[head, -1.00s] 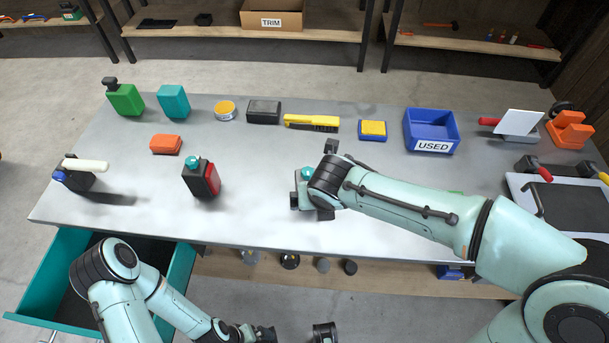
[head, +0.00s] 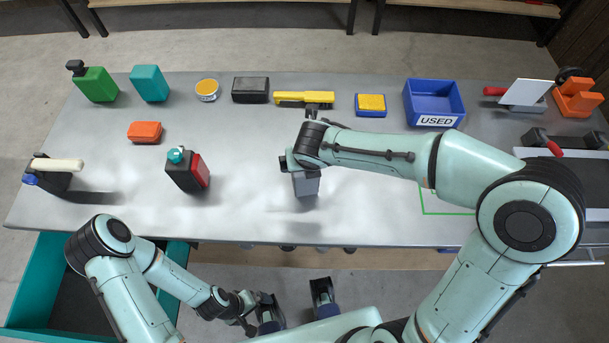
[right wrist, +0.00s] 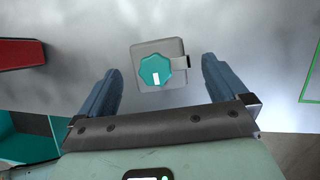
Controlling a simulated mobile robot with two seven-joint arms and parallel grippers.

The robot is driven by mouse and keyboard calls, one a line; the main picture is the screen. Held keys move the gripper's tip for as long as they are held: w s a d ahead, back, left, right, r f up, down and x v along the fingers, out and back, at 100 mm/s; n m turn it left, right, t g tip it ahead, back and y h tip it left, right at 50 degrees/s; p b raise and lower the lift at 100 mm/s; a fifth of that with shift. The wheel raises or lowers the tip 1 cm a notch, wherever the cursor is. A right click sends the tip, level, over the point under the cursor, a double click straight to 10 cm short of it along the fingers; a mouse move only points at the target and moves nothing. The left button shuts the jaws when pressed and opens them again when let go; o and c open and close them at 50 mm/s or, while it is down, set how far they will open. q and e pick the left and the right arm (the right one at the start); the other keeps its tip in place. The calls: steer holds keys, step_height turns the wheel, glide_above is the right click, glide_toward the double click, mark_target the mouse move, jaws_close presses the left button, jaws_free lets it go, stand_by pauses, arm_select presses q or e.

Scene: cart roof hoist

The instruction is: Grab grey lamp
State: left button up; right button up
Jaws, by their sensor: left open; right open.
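The grey lamp (head: 306,184) stands on the workbench, partly hidden by my right wrist in the head view. In the right wrist view its squarish grey top (right wrist: 175,50) has a teal knob with a white mark and a small dark clip at one side. My right gripper (right wrist: 160,68) is open, with one finger on each side of the lamp's near part and a gap on both sides. In the head view its fingers are mostly hidden. My left gripper (head: 295,298) is open and empty, low in front of the bench.
A dark and red lamp-like item (head: 187,170) with a teal cap stands to the left. The blue USED bin (head: 434,97) and a yellow tool (head: 303,97) lie farther back. An open teal drawer (head: 30,285) juts out at the front left. The bench around the grey lamp is clear.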

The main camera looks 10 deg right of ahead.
steer(key=x, duration=0.1)
steer(key=b+x, duration=0.1)
steer(key=x, duration=0.3)
steer(key=shift+s+a+f, duration=0.15)
steer(key=shift+s+f, duration=0.05)
steer(key=shift+s, duration=0.15)
steer(key=c, duration=1.2)
steer(key=shift+r, duration=0.1)
